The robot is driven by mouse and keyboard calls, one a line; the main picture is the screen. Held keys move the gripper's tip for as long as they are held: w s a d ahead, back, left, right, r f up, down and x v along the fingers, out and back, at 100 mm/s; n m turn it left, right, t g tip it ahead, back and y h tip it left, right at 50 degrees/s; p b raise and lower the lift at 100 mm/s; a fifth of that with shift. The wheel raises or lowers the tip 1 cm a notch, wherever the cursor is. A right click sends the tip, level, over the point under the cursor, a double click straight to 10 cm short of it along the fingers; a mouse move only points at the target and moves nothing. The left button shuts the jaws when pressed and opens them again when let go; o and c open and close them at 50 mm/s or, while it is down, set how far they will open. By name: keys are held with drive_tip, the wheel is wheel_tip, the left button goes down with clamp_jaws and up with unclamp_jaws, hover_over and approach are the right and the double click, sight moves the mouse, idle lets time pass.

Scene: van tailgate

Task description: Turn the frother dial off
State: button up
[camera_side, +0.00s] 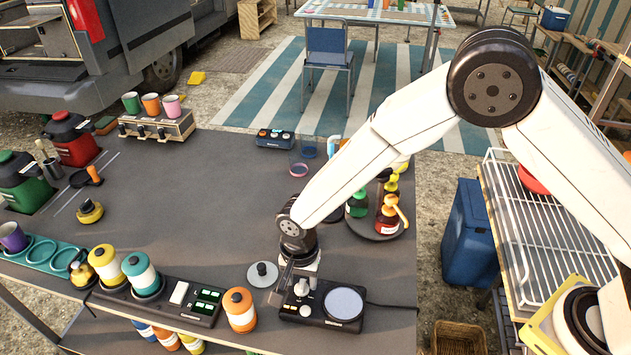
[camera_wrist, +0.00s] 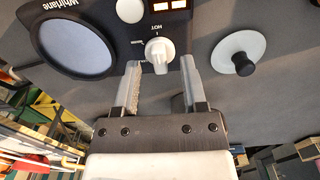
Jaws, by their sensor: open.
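The frother (camera_side: 318,322) is a black box with a round pale plate, near the front edge of the worktop. In the wrist view its plate (camera_wrist: 72,45) is at upper left. The white dial (camera_wrist: 158,54) stands beside printed words including "HOT"; its exact setting is hard to read. A white round button (camera_wrist: 130,10) and orange-lit windows (camera_wrist: 170,5) are above it. My gripper (camera_wrist: 160,66) is open and empty, its fingertips to either side of the dial's near end, with gaps showing. In the side view my gripper (camera_side: 288,280) is low at the frother's left end.
A grey lid with a black knob (camera_side: 262,273) lies left of the frother; it also shows in the wrist view (camera_wrist: 240,56). An orange jar (camera_side: 239,310) and a black scale (camera_side: 192,298) are further left. A round tray of bottles (camera_side: 374,232) stands behind right. Mid-worktop is clear.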

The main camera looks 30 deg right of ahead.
drive_tip(key=shift+f, duration=0.4)
clamp_jaws()
